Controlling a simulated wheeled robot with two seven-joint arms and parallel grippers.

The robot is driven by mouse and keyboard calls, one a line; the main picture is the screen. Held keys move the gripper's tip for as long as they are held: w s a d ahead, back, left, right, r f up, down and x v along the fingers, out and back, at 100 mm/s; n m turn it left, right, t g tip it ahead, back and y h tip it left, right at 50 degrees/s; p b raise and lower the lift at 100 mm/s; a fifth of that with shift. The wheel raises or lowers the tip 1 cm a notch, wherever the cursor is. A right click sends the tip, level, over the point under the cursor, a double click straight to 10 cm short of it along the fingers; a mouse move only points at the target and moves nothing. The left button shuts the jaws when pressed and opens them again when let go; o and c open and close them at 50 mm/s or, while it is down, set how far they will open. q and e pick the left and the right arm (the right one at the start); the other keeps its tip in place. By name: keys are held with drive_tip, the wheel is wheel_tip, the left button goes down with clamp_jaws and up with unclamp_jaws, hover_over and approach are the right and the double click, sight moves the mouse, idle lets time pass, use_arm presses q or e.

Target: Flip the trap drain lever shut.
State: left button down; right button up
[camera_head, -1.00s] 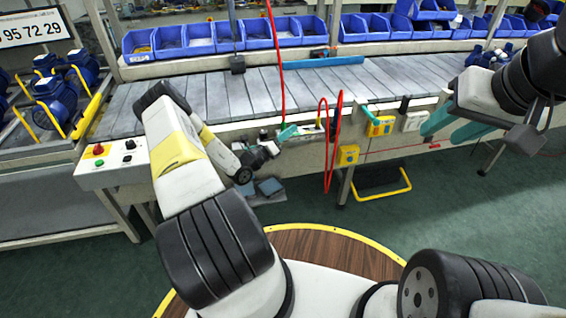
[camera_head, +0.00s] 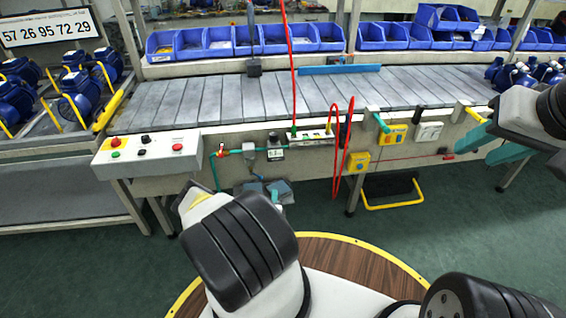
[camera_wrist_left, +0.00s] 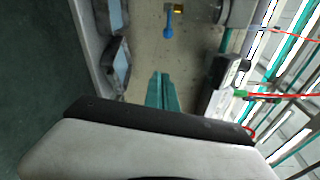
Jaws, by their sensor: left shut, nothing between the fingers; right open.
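The blue drain lever (camera_wrist_left: 168,24) hangs from a brass fitting (camera_wrist_left: 174,7) at the top of the left wrist view. It points down the picture toward my left gripper (camera_wrist_left: 163,76). The teal fingers are shut with nothing between them, and a gap separates their tips from the lever. In the head view my left forearm is foreshortened, and I cannot clearly make out the left fingers. The trap (camera_head: 245,174) hangs below the teal pipe under the conveyor edge; its lever is too small to tell there. My right gripper (camera_head: 476,150) is open and empty at the right.
A control box (camera_head: 148,153) with buttons juts out left of the trap. Red hoses (camera_head: 338,150) hang to its right, near a yellow box (camera_head: 358,162). The conveyor (camera_head: 220,98) runs behind. A yellow-framed step (camera_head: 390,193) stands below it. Open green floor lies in front.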

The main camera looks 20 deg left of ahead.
sight(256, 175)
use_arm(q)
drive_tip(key=shift+w, duration=0.1)
drive_tip(key=r+x, duration=0.1)
drive_tip(key=x, duration=0.9)
drive_tip(key=shift+s+a, duration=1.4)
drive_tip(key=shift+a, duration=0.1)
